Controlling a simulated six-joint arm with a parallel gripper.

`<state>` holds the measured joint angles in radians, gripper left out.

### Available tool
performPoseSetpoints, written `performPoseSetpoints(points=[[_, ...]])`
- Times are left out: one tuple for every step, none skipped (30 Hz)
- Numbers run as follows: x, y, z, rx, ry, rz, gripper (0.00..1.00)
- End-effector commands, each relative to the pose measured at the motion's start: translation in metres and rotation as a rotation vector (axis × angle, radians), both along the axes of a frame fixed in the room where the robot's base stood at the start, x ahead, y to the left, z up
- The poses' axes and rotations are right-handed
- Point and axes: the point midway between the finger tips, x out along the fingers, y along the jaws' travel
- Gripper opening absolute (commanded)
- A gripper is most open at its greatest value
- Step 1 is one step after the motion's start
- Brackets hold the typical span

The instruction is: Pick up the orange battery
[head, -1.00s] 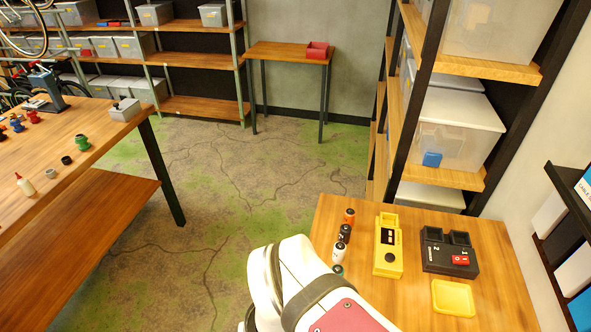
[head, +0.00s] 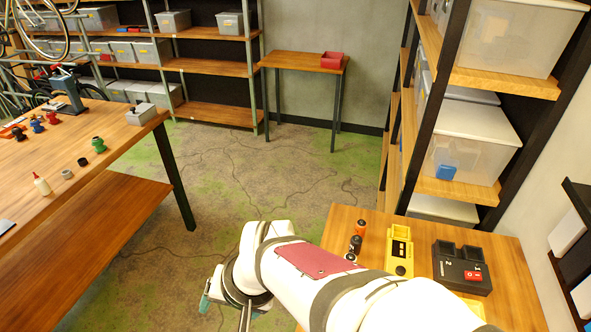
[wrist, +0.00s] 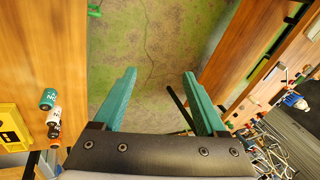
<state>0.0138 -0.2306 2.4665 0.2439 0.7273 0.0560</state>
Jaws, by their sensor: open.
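The orange battery (head: 360,225) stands on the right-hand wooden table, at the far end of a row of small batteries. A black battery (head: 355,243) is just nearer, and my arm covers part of the row. In the wrist view, a teal battery (wrist: 48,98), a white battery (wrist: 53,117) and a dark battery (wrist: 54,132) show at the left; the orange one is hard to make out there. My gripper (wrist: 158,74) is open and empty, with teal fingers spread over the floor beside the table. It is well apart from the batteries.
A yellow tray (head: 470,306) is partly behind my arm. A workbench (head: 100,165) stands left, with open floor (head: 250,170) between.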

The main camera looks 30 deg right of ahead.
Motion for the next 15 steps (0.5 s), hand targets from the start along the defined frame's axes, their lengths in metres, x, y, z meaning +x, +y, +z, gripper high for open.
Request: performPoseSetpoints(points=[[0.045,-0.008,-0.013,-0.001,-0.080,-0.090,0.74],[0.073,-0.019,-0.020,-0.016,-0.143,-0.160,0.74],[0.105,-0.038,-0.030,-0.054,-0.215,-0.261,0.74],[0.125,-0.057,-0.040,-0.099,-0.263,-0.341,0.74],[0.140,-0.078,-0.050,-0.155,-0.303,-0.422,0.74],[0.154,-0.110,-0.064,-0.249,-0.348,-0.524,0.74],[0.158,-0.133,-0.075,-0.330,-0.370,-0.596,0.74],[0.158,-0.156,-0.084,-0.418,-0.386,-0.657,0.74],[0.153,-0.184,-0.094,-0.539,-0.398,-0.725,0.74],[0.146,-0.201,-0.100,-0.627,-0.399,-0.765,0.74],[0.139,-0.216,-0.105,-0.712,-0.397,-0.796,0.74],[0.129,-0.232,-0.109,-0.813,-0.391,-0.822,0.74],[0.122,-0.241,-0.110,-0.877,-0.384,-0.835,0.74],[0.116,-0.247,-0.111,-0.933,-0.378,-0.844,0.74],[0.109,-0.254,-0.112,-0.989,-0.370,-0.850,0.74]])
